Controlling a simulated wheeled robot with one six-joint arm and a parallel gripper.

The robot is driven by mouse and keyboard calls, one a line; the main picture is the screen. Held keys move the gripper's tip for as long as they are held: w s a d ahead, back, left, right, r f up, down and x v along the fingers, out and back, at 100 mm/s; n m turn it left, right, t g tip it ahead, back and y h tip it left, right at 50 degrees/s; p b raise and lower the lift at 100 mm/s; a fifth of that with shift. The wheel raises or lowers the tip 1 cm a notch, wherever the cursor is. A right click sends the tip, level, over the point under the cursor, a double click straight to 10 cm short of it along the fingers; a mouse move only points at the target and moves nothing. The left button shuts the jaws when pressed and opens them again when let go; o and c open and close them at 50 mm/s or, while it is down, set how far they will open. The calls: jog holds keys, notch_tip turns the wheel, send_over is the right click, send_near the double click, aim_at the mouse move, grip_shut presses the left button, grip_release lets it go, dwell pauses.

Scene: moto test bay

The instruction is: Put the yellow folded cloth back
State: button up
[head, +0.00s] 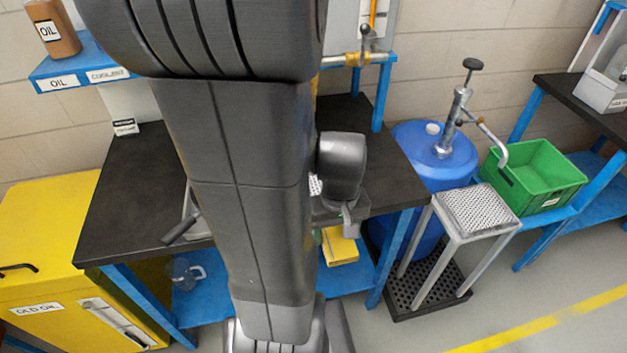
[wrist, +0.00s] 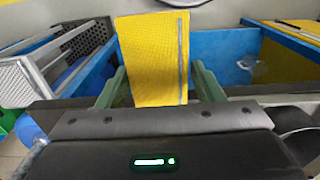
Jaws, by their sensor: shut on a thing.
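The yellow folded cloth (wrist: 153,55) stands between the green fingers of my gripper (wrist: 160,84) in the wrist view. A grey strip runs along its right side. My gripper is shut on it. In the head view the yellow cloth (head: 340,247) shows below the black bench top, over the blue lower shelf (head: 213,299). My arm hides most of the gripper there. I cannot tell whether the cloth touches the shelf.
The black bench top (head: 125,190) lies above the shelf. A clear jug (head: 186,273) stands on the shelf at left. A yellow bin (head: 40,225) is farther left. A metal step (head: 478,208), a blue drum (head: 433,155) and a green crate (head: 535,175) stand to the right.

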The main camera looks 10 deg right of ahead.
jog(key=w+p, duration=0.1)
jog(key=w, duration=0.5)
jog(key=w+p, duration=0.1)
jog(key=w, duration=0.4)
jog(key=w+p, duration=0.1)
jog(key=w, duration=0.5)
jog(key=shift+w+a+p, duration=0.3)
jog(key=shift+p, duration=0.1)
jog(key=shift+f+p, duration=0.4)
jog(key=shift+f, duration=1.35)
jog(key=shift+f, duration=0.1)
jog(key=shift+f+b, duration=0.15)
jog(key=shift+b, duration=0.15)
jog(key=o, duration=0.9)
jog(key=shift+o, duration=0.2)
notch_tip(320, 180, up, 13)
jog(key=shift+f, duration=0.2)
jog(key=shift+f, duration=0.1)
